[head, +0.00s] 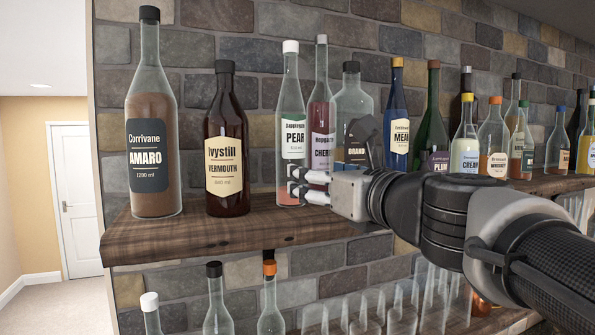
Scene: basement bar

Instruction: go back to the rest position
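My gripper (293,181) is at the middle of the picture, in front of the upper shelf, pointing left. Its pale finger parts overlap the lower part of the clear PEAR bottle (291,110) with a white cap. I cannot tell whether they touch the bottle or are only in front of it, nor how wide the fingers are apart. The CHERRY bottle (321,110) stands just right of it, its lower part hidden by my gripper. My arm reaches in from the lower right.
The wooden upper shelf (230,238) carries AMARO (152,100), VERMOUTH (226,120), a partly hidden brandy-labelled bottle (353,98), MEAD (396,105) and several more bottles to the right. Bottles and glasses (375,308) stand below. Open floor and a white door (78,190) are at left.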

